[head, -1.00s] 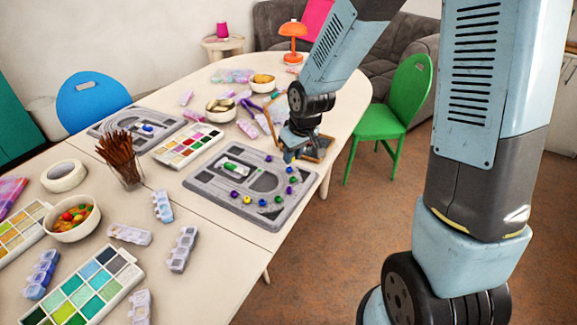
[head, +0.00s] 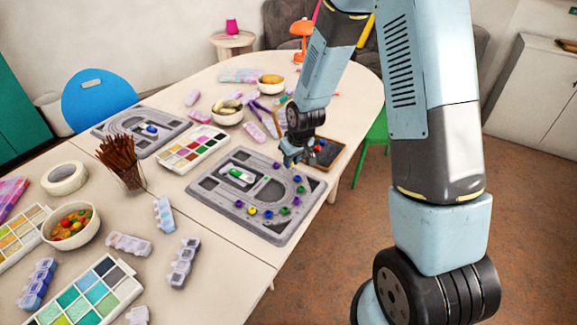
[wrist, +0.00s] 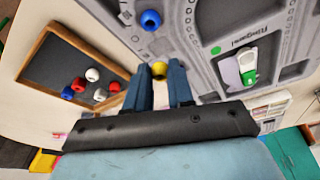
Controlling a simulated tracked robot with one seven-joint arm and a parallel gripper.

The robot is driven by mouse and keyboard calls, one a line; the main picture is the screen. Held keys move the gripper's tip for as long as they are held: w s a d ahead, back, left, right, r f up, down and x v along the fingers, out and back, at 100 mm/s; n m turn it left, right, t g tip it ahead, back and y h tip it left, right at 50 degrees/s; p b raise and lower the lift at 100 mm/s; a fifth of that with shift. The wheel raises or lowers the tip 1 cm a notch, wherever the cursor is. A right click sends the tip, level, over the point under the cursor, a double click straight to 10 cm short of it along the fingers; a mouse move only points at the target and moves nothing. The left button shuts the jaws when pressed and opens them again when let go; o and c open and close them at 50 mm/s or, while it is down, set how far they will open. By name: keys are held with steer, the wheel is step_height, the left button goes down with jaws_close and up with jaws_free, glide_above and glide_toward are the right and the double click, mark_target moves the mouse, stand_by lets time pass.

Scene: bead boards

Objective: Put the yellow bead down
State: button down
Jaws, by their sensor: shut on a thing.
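My gripper (head: 292,161) is over the far right edge of the grey bead board (head: 216,209). In the wrist view, my gripper (wrist: 163,80) is shut on a yellow bead (wrist: 159,68), held between the fingertips with the board behind it. The held bead is not clear in the head view. Another yellow bead (head: 252,210) sits on the board's near side, among several blue, purple and green beads. I cannot tell whether the held bead touches the board.
A dark tray (wrist: 75,58) with red, white and blue beads lies beside the board. A blue bead (wrist: 150,20) sits on the board near my fingers. A paint box (head: 190,150) and a bowl (head: 227,112) stand beyond the board.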

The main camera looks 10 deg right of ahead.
mark_target(288, 174)
steer(key=shift+w+a+f, duration=0.15)
steer(key=shift+a+f, duration=0.05)
steer(key=shift+f, duration=0.2)
step_height(288, 174, down, 3)
steer(key=shift+r, duration=0.15)
steer(key=shift+s+f, duration=0.2)
steer(key=shift+f, duration=0.1)
